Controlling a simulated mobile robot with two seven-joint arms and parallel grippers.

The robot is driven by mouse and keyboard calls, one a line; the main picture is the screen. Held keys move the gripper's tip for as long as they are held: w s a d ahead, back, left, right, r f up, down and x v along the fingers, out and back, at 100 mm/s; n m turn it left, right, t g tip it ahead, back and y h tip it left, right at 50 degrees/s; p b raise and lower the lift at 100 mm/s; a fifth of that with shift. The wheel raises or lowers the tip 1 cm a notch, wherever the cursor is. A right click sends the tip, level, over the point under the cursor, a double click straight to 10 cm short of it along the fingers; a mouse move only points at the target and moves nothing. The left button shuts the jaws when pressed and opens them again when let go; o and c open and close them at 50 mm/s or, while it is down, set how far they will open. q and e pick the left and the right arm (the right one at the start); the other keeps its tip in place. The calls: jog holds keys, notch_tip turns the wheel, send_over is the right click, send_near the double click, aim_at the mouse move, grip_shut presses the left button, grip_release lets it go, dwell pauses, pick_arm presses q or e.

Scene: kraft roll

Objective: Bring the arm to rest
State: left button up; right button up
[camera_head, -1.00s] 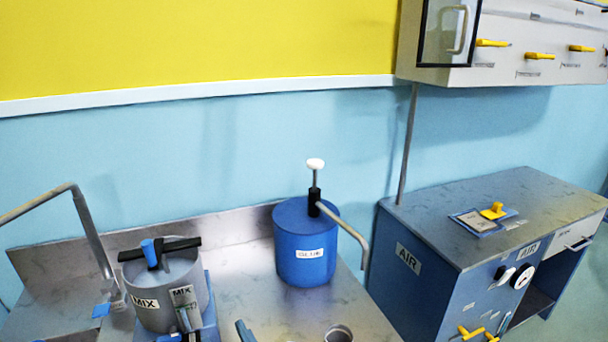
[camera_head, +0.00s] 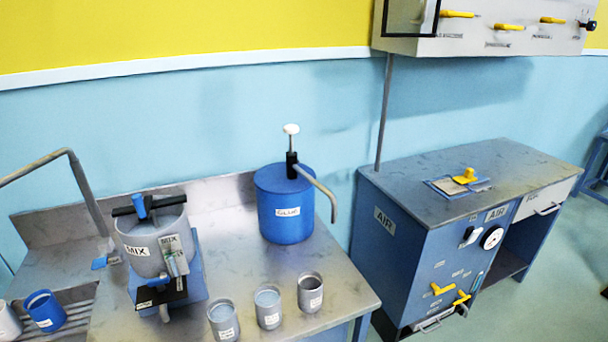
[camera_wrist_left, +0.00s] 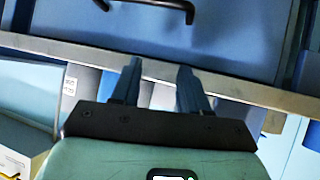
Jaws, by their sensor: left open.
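My left gripper (camera_wrist_left: 158,82) shows in the left wrist view, with its two dark fingers apart and nothing between them. Beyond the fingers are a grey metal edge (camera_wrist_left: 225,82) and a blue surface (camera_wrist_left: 235,35) with a black handle (camera_wrist_left: 160,8). I cannot tell how far the fingers are from these. Neither gripper shows in the head view, and my right gripper is in no view.
In the head view a steel bench (camera_head: 240,272) holds a MIX pot (camera_head: 150,245), a blue GLUE pump pot (camera_head: 285,220), and grey cups (camera_head: 268,308) at its front. A blue AIR cabinet (camera_head: 400,255) stands right. A wall cabinet (camera_head: 480,38) hangs above.

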pick_arm(q)
jog(key=s+a+f+g+h, duration=0.1)
jog(key=s+f+g, duration=0.1)
jog(key=s+f, duration=0.3)
jog(key=s+a+f+g+h, duration=0.1)
jog(key=s+f+g, duration=0.1)
jog(key=f, duration=0.5)
jog(key=s+f+n+g+h, duration=0.1)
jog(key=s+f+g, duration=0.3)
jog(key=s, duration=0.6)
jog(key=s+f+g+h, duration=0.1)
jog(key=s+f+g, duration=0.3)
jog(key=s+f, duration=0.3)
jog(key=s, duration=0.4)
jog(key=shift+n+h, duration=0.3)
jog(key=shift+n, duration=0.1)
jog(key=shift+d+f, duration=0.1)
